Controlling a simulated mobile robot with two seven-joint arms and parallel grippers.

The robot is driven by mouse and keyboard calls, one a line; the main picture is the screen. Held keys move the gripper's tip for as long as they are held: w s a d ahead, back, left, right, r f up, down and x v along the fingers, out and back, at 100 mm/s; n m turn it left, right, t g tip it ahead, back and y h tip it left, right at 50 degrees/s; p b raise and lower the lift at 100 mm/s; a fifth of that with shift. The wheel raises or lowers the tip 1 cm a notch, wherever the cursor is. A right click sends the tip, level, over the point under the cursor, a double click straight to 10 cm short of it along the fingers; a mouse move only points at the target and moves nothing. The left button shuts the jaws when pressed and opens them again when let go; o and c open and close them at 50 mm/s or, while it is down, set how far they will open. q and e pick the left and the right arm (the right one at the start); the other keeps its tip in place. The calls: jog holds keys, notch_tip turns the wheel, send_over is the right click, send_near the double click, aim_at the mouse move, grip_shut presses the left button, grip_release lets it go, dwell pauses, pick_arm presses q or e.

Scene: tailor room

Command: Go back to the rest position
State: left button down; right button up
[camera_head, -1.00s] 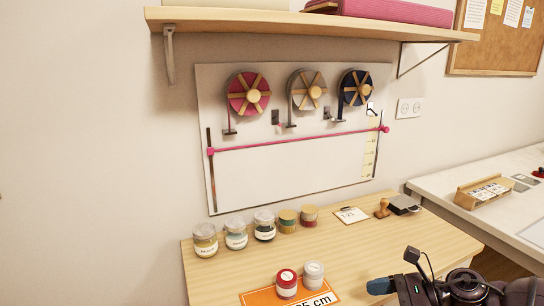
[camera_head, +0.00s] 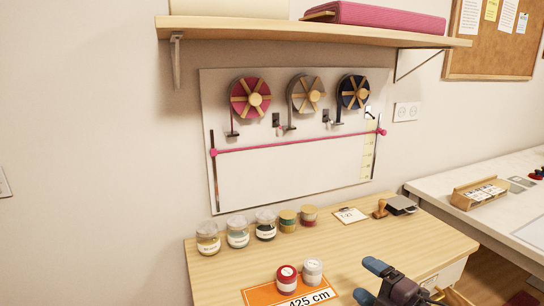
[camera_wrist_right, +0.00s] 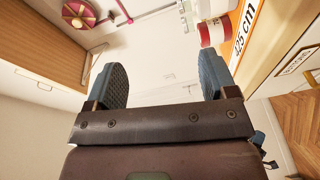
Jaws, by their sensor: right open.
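My right gripper (camera_head: 366,281) is at the lower right of the head view, in front of the wooden table (camera_head: 425,240). Its two blue-grey fingers are apart with nothing between them. The right wrist view also shows the open, empty fingers (camera_wrist_right: 163,80). The gripper is to the right of the orange card (camera_head: 262,295) marked 425 cm and appears clear of it. A red-lidded jar (camera_head: 286,280) and a white-lidded jar (camera_head: 313,272) stand on the card. My left gripper is not in view.
Several jars, including a yellow one (camera_head: 208,240), line the table's back edge. A clipboard (camera_head: 350,215) and a wooden stamp (camera_head: 380,209) are at the back right. A white board with ribbon reels (camera_head: 250,97) and a shelf (camera_head: 310,32) are above. A white table (camera_head: 515,200) stands right.

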jog(key=s+d+f+m+g+h, duration=0.1)
jog(key=s+d+f+m+h, duration=0.2)
jog(key=s+f+m, duration=0.6)
jog(key=s+d+f+m+h, duration=0.3)
jog(key=s+f+m+h, duration=0.3)
jog(key=s+f+m, duration=0.3)
jog(key=shift+s+f+m+g, duration=0.2)
jog(key=shift+f+m+g, duration=0.35)
jog(key=shift+m, duration=0.65)
jog(key=shift+m+g+h, duration=0.65)
jog(key=shift+m+h, duration=0.05)
jog(key=shift+m, duration=0.2)
jog(key=s+f, duration=0.1)
jog(key=s, duration=0.1)
jog(key=s+f, duration=0.2)
jog(key=s, duration=0.1)
jog(key=s+d+f, duration=0.1)
jog(key=s, duration=0.2)
jog(key=shift+f, duration=0.25)
jog(key=shift+c, duration=0.3)
